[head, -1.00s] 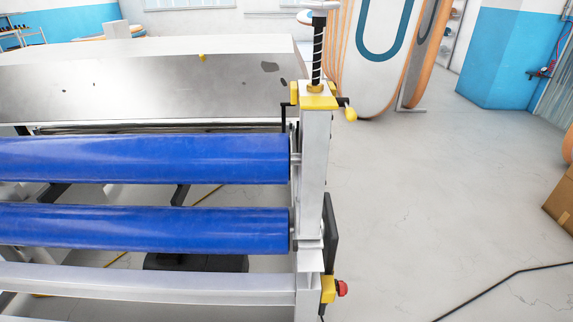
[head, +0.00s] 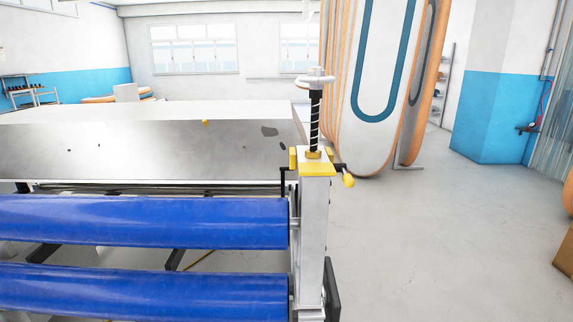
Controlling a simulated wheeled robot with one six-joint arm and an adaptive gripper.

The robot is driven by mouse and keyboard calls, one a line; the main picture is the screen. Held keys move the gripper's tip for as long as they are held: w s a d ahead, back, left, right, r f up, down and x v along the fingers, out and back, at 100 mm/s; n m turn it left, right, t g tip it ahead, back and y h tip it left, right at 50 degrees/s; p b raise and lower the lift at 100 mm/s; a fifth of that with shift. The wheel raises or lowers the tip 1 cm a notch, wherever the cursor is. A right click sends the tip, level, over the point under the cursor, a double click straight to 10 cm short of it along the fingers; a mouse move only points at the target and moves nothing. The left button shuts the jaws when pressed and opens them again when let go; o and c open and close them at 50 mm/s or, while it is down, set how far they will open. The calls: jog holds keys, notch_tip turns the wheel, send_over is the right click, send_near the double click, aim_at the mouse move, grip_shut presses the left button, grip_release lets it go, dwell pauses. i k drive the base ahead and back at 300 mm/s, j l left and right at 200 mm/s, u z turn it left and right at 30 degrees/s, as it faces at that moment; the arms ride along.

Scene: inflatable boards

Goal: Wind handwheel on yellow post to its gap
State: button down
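The handwheel (head: 315,79) is a pale wheel at the top of a dark threaded screw (head: 315,122). The screw rises upright from a yellow-capped grey post (head: 313,217) at the right end of the roller machine. A brass-coloured collar (head: 313,154) sits at the foot of the screw. A black crank with a yellow knob (head: 348,181) sticks out to the right of the post top. No gap scale can be made out. My gripper is not in view.
Two blue rollers (head: 140,222) run left from the post, with a grey metal table (head: 150,150) behind them. Tall white and orange inflatable boards (head: 378,90) stand behind the post. The floor (head: 440,240) to the right is open; a cardboard box (head: 564,255) lies at the right edge.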

aim_at(316, 78)
jog(key=i+j, duration=0.2)
jog(key=i, duration=0.15)
jog(key=i+j, duration=0.15)
jog(key=i, duration=0.2)
jog(key=i+j, duration=0.2)
jog(key=i, duration=0.2)
jog(key=i+l, duration=0.1)
jog(key=l, duration=0.35)
jog(key=i+l, duration=0.1)
jog(key=l, duration=0.35)
jog(key=i+l+u, duration=0.1)
jog(key=l, duration=0.4)
jog(key=i+l, duration=0.1)
jog(key=l, duration=0.35)
jog(key=i+l, duration=0.1)
jog(key=l, duration=0.35)
jog(key=u, duration=0.05)
